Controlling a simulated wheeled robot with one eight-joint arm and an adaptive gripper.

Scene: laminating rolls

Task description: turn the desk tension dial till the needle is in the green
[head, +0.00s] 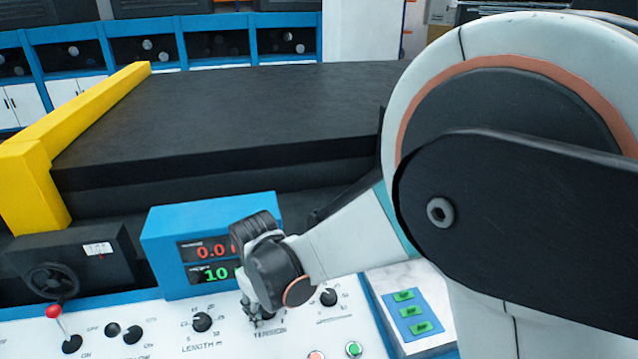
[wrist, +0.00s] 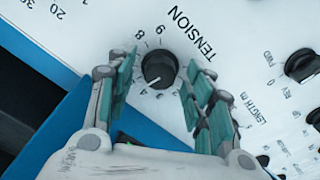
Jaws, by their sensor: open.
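The tension dial (wrist: 158,69) is a round black knob with a light pointer mark, set in a white panel beside the printed word TENSION. In the wrist view it lies between the two fingers of my gripper (wrist: 158,86), which are open with a gap on each side of the knob. I cannot tell how far above the panel the fingertips are. In the head view my gripper (head: 258,319) points down at the TENSION label and hides the dial.
A blue display box (head: 163,253) with red and green digits stands just behind my gripper. The length knob (head: 202,322) is to the left, another black knob (head: 329,297) to the right. A red-tipped lever (head: 62,325) and green switches (head: 411,312) flank the panel.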

